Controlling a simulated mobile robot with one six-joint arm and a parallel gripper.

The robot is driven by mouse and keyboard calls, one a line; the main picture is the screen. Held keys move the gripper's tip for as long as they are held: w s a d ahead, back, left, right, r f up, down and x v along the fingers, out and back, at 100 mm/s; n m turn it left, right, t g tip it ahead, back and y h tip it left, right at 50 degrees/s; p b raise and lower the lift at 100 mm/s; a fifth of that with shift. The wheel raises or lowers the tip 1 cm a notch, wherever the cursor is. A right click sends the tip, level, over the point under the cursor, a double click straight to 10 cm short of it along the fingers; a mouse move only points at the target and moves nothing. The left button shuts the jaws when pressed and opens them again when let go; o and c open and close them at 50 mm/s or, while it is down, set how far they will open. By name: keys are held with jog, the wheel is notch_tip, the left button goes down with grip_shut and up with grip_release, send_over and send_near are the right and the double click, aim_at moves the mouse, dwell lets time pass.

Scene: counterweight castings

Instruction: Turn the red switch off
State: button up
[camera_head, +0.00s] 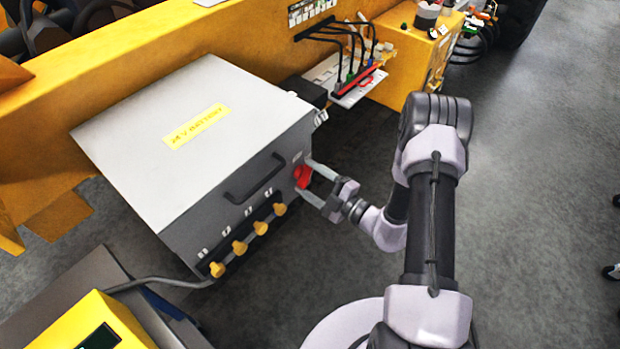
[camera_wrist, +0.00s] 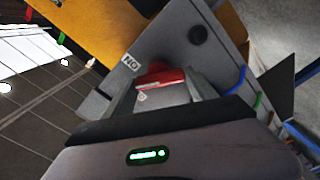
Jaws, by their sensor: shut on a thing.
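The red switch (camera_head: 302,176) sits on the front face of the grey box (camera_head: 150,170), near its right edge. My gripper (camera_head: 308,178) reaches in from the right, with its two fingers around the switch. In the wrist view, the red switch (camera_wrist: 160,78) lies between the fingertips (camera_wrist: 155,90), and my gripper is shut on it.
A black handle (camera_head: 255,180) and several yellow knobs (camera_head: 239,247) are on the same box face, left of the switch. A shelf with cables (camera_head: 350,85) stands behind. A yellow device (camera_head: 110,325) is at the lower left.

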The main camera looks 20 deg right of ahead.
jog(key=n+b, duration=0.1)
jog(key=n, duration=0.5)
jog(key=shift+f, duration=0.15)
jog(key=shift+n, duration=0.3)
dwell(0.4)
jog(key=o, duration=1.4)
jog(key=shift+c, duration=0.2)
jog(key=p+v, duration=0.2)
jog(key=v, duration=1.5)
jog(key=shift+s, duration=0.2)
jog(key=shift+d, duration=0.1)
